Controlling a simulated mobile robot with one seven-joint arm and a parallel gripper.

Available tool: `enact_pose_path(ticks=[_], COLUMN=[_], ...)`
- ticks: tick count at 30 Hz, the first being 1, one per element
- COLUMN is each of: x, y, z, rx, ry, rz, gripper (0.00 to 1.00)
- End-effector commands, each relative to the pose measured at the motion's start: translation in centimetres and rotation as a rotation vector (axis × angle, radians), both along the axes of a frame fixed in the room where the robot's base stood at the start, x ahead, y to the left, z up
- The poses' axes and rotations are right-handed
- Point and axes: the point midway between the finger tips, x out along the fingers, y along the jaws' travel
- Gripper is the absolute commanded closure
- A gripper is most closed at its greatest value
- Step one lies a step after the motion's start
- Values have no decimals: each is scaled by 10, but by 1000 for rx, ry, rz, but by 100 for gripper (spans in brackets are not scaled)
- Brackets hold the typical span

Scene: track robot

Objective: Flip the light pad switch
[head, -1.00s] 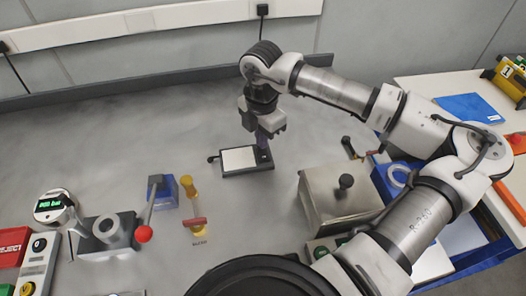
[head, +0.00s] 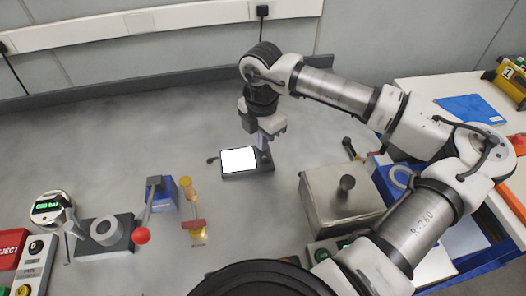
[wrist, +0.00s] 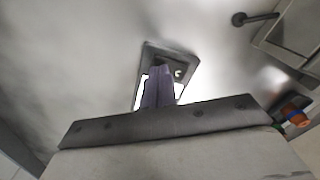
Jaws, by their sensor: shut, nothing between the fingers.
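The light pad (head: 239,161) lies on the grey bench, and its panel glows bright white in the head view. Its dark frame shows in the wrist view (wrist: 184,58), with slivers of the white panel beside my fingers. The switch sits on the pad's dark end strip; a small part of it seems to show in the wrist view (wrist: 178,73), but its position is too small to read. My gripper (head: 264,143) points down at that right-hand strip, shut and empty. Its purple fingers (wrist: 158,86) cover part of the pad. I cannot tell whether they touch it.
A metal box with a dark knob (head: 340,196) stands to the right of the pad.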

Motion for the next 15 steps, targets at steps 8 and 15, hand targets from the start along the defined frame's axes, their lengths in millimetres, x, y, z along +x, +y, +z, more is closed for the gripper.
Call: enact_pose_path(ticks=[8, 15], x=[0, 0], y=[0, 0], z=[25, 44], rx=[-2, -2], ry=[-1, -1], rz=[-1, -1], gripper=[100, 100])
